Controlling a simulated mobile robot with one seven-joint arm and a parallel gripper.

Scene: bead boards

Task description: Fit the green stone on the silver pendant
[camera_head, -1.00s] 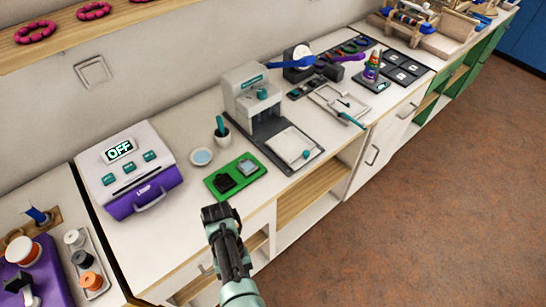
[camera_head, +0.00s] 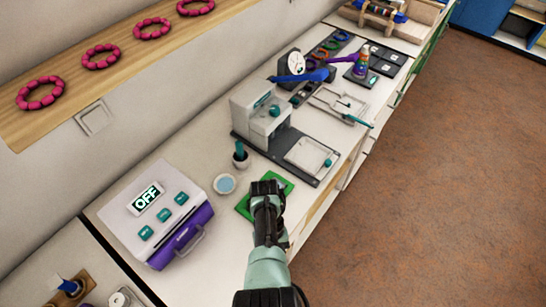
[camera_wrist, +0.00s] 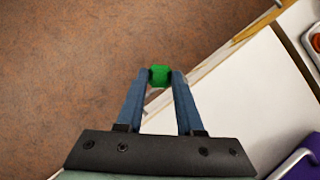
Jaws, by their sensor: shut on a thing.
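My gripper (camera_head: 267,188) is shut on a small green stone (camera_wrist: 160,75), held between the fingertips in the wrist view. The stone is hidden in the head view. The wrist view shows the fingertips over the counter's front edge, with brown floor beyond. I cannot make out the silver pendant in either view.
A grey machine (camera_head: 258,112) on a dark base stands behind the mat to the right. A purple and white box (camera_head: 160,215) reading OFF stands left. A small pot (camera_head: 240,160) and a round dish (camera_head: 224,184) are close to my gripper. A white tray (camera_head: 325,101) lies farther right.

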